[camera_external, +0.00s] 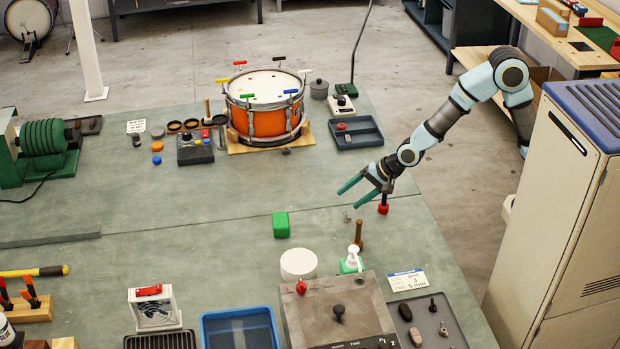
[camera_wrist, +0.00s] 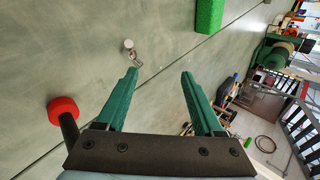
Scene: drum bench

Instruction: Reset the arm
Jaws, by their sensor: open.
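My gripper (camera_external: 355,193) is open and empty, held over the right part of the green bench top (camera_external: 330,180), with its fingers pointing left. In the wrist view its two green fingers (camera_wrist: 159,80) stand wide apart with nothing between them. A red-headed tool with a dark handle (camera_external: 383,208) is close beside the gripper; it also shows at the left of the wrist view (camera_wrist: 62,110). A small metal piece (camera_external: 347,217) lies on the bench below the fingers.
A green block (camera_external: 281,225) and a brown wooden peg (camera_external: 358,236) stand in front of the gripper. An orange drum (camera_external: 265,118) with several coloured keys stands at the back. A grey tray (camera_external: 356,133) is behind the arm. A beige cabinet (camera_external: 560,200) stands at right. The bench's left middle is clear.

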